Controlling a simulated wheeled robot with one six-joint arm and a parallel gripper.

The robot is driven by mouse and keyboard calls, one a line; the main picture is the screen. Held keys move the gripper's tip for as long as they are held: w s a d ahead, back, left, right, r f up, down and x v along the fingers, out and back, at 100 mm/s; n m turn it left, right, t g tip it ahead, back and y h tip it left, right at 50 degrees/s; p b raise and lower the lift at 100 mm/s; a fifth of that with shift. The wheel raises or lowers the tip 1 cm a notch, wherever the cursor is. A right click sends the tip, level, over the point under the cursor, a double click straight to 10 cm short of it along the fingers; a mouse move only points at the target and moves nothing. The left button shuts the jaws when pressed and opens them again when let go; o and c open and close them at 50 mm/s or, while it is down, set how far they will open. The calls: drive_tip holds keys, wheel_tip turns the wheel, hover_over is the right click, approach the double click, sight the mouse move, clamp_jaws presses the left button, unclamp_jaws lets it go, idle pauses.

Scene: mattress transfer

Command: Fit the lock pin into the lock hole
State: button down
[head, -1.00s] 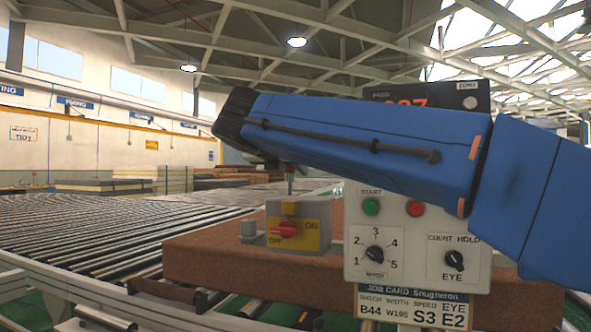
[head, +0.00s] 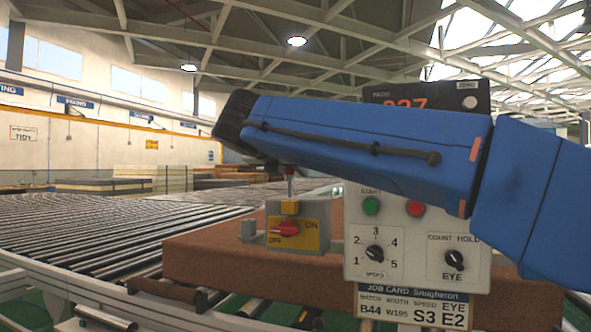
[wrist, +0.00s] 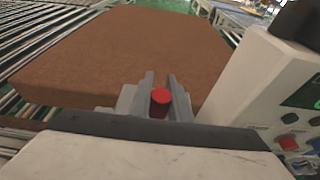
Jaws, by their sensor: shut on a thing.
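The lock pin (wrist: 160,97) has a red top and sits between the two grey fingers of my gripper (wrist: 162,92) in the wrist view. My gripper is shut on it. My blue arm hides most of the gripper in the head view.
The switch box has a red rotary knob (head: 286,229) between ON and OFF marks. To its right stands a pale control panel (head: 414,262) with buttons and dials.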

sight(296, 199)
drive_tip(key=shift+f, duration=2.35)
idle(0.3)
drive_tip(key=shift+r, duration=2.3)
drive_tip(key=shift+f, duration=2.4)
idle(0.6)
